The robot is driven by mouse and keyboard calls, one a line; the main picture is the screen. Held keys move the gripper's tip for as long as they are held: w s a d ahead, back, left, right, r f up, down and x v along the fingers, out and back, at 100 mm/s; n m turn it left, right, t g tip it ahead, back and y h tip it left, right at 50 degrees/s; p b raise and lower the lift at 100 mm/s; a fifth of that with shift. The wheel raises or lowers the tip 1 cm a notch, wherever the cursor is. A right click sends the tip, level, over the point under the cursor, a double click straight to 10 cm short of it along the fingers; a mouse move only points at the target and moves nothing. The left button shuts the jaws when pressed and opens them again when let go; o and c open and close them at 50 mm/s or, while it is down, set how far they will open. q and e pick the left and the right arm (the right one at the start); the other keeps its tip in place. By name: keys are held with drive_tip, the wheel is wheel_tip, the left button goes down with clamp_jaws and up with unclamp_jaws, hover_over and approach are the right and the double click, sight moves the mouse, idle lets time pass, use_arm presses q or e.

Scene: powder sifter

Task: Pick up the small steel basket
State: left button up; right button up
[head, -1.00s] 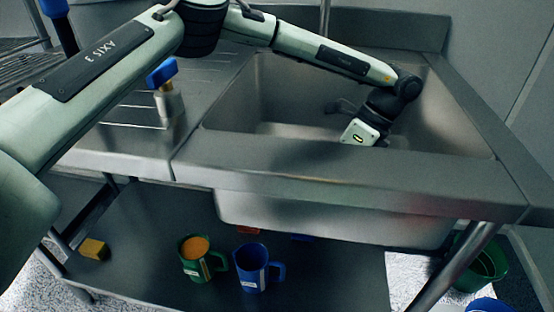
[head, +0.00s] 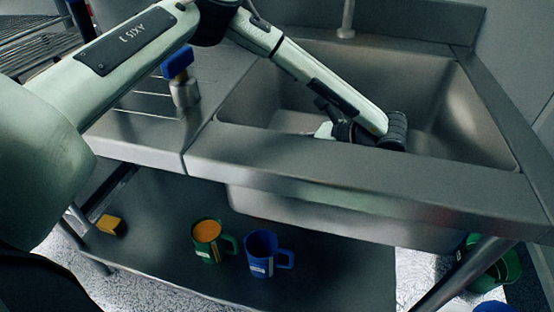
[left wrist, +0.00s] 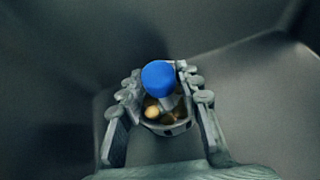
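In the left wrist view, a small round steel basket (left wrist: 178,127) sits low in the sink with tan lumps inside. A blue knob (left wrist: 158,78) on a steel stem rises over it and hides part of it. My left gripper (left wrist: 161,84) reaches down with its two fingers spread, one on each side of the basket and knob. I cannot tell whether the fingers touch them. In the head view, my left arm bends down into the sink and the sink's front edge hides the fingertips and the basket. My right gripper is not in view.
The steel sink (head: 455,100) has raised walls around my left gripper. A blue-topped steel fitting (head: 183,92) stands on the counter. A green mug (head: 207,250), a blue mug (head: 258,265) and a yellow block (head: 110,225) are on the lower shelf. A green bucket (head: 500,268) stands at right.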

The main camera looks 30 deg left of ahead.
use_arm(q)
drive_tip(key=shift+a+f, duration=0.1)
drive_tip(key=shift+a, duration=0.05)
clamp_jaws()
